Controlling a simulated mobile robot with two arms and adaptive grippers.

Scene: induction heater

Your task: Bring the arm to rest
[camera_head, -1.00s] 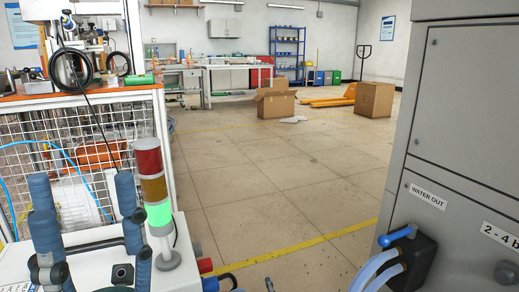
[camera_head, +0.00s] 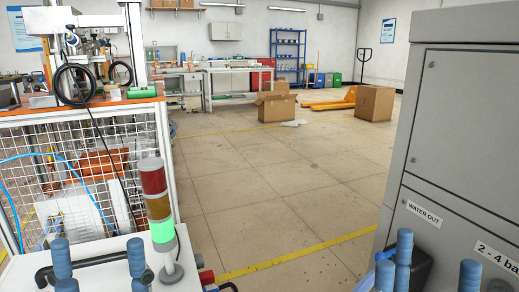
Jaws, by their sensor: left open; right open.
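My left gripper (camera_head: 99,268) is at the lower left, its blue fingers upright and well apart. My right gripper (camera_head: 436,268) is at the lower right, in front of the grey cabinet (camera_head: 458,130). Its blue fingers are also upright and apart, and it is open and empty. The lower parts of both grippers are cut off by the bottom edge. I cannot tell whether either touches anything.
The signal tower is lit green. A wire-mesh bench (camera_head: 80,110) stands at the left. The dark valve block (camera_head: 421,264) on the cabinet is partly hidden by my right gripper. The floor (camera_head: 275,185) between is clear back to the cardboard boxes (camera_head: 275,107).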

